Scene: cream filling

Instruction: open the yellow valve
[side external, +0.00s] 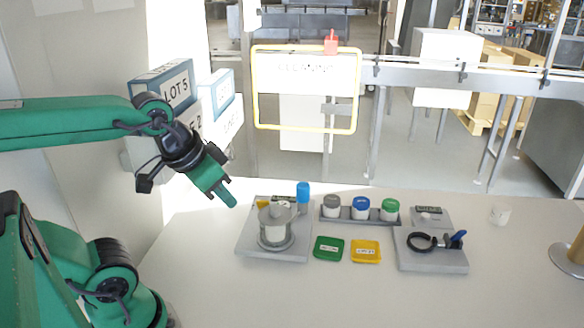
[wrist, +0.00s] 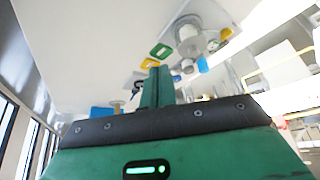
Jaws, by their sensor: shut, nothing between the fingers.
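A small yellow part (side external: 262,204), which looks like the yellow valve, shows at the back of the filling station, left of the blue-topped part. It is partly hidden by the metal vessel (side external: 276,228). In the wrist view a yellow part (wrist: 226,34) sits beside the vessel (wrist: 190,36). My gripper (side external: 230,200) hangs in the air left of the station, pointing down and to the right, apart from the valve. Its fingers (wrist: 157,72) are together and empty.
A blue-topped part (side external: 303,193) stands at the station's back right. A rack (side external: 358,221) holds grey, blue and green-lidded jars. Green (side external: 328,257) and yellow (side external: 366,260) trays lie in front. A plate with a black ring (side external: 420,242) sits right. The front table is clear.

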